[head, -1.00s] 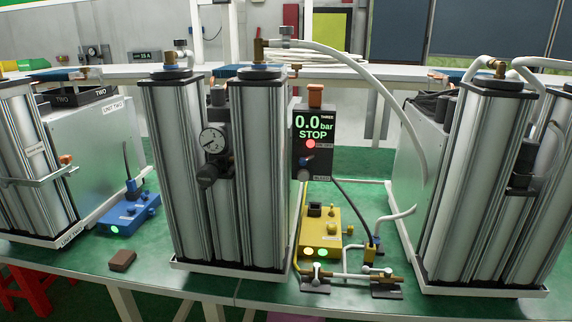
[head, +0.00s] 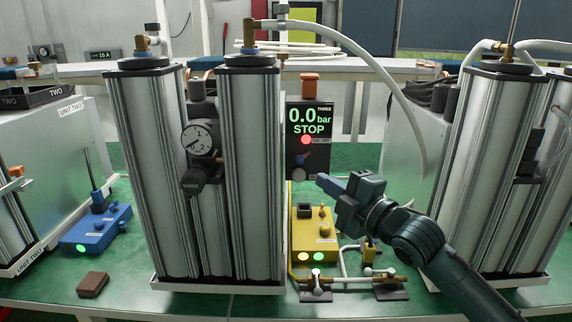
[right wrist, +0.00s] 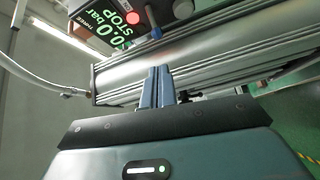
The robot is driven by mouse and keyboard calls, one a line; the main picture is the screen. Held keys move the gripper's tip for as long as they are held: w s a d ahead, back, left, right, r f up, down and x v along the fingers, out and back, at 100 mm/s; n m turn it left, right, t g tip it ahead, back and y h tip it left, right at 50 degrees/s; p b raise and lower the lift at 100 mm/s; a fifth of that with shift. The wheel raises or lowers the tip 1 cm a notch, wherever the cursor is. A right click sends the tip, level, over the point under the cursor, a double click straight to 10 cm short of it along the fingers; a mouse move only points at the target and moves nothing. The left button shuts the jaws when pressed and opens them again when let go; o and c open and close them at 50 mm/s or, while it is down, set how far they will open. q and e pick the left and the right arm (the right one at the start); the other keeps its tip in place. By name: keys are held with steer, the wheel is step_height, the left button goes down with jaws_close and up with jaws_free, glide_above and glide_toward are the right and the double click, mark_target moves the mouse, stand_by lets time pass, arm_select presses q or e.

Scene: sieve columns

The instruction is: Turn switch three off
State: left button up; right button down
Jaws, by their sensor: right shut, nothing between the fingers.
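The black panel marked THREE (head: 310,143) hangs on the right side of the middle column unit and reads 0.0 bar, STOP. Its red light (head: 306,140) is lit. A small blue switch lever (head: 301,159) sits below the light; I cannot tell its exact setting. The panel also shows tilted at the top of the right wrist view (right wrist: 122,25), with the blue lever (right wrist: 155,33) at its edge. My right gripper (head: 323,181) is shut and empty, just below and right of the panel, apart from the lever. Its closed blue fingers (right wrist: 157,86) point toward the column and panel. My left gripper is out of view.
Tall metal columns stand left (head: 155,170) and right (head: 480,150) of my arm. A blue box (head: 97,232) and a brown block (head: 92,284) lie at left.

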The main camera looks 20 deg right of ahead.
mark_target(304, 156)
steer(key=p+x, duration=0.2)
steer(key=x, duration=0.8)
steer(key=shift+s+d+f+n+g+y+b, duration=0.15)
steer(key=shift+d+n+g+y+b, duration=0.1)
steer(key=shift+n+y+b, duration=0.25)
steer(key=shift+s+d+r+n+g+y+b, duration=0.1)
steer(key=shift+s+d+n+g+y+b, duration=0.15)
steer(key=shift+y, duration=0.35)
stand_by(0.4)
